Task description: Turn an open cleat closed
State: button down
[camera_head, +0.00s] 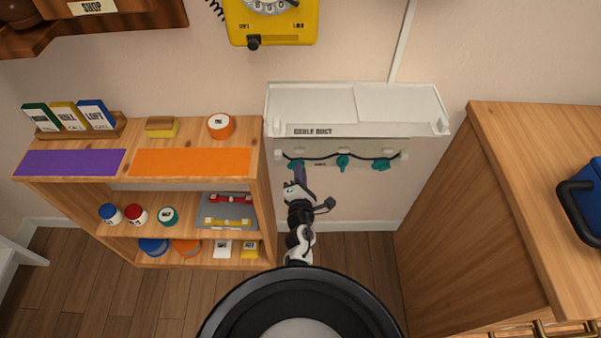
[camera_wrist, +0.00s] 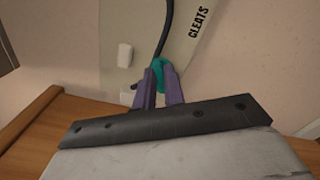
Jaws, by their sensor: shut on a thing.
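Three teal cleats sit in a row on the pale panel (camera_head: 380,155) under the white cable duct. The middle cleat (camera_head: 343,162) and the right cleat (camera_head: 380,164) show clearly in the head view. My gripper (camera_head: 299,170) is at the left cleat, mostly covering it there. In the wrist view, the purple fingers of my gripper (camera_wrist: 159,85) are shut on the left cleat (camera_wrist: 159,67), which shows teal between and above them. A dark cable (camera_head: 322,158) runs along the cleats. Whether the left cleat is open or closed cannot be told.
The white cable duct (camera_head: 310,108) juts out above the panel. A wooden shelf (camera_head: 258,150) with several jars and cards stands close on the left. A wooden cabinet (camera_head: 470,200) stands on the right. Floor is free between them.

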jog(key=shift+m, duration=0.3)
jog(key=m, duration=2.2)
jog(key=shift+a+f, duration=0.15)
jog(key=shift+f, duration=0.05)
dwell(0.4)
jog(key=c, duration=1.5)
grip_release()
jog(key=shift+s+f, duration=0.1)
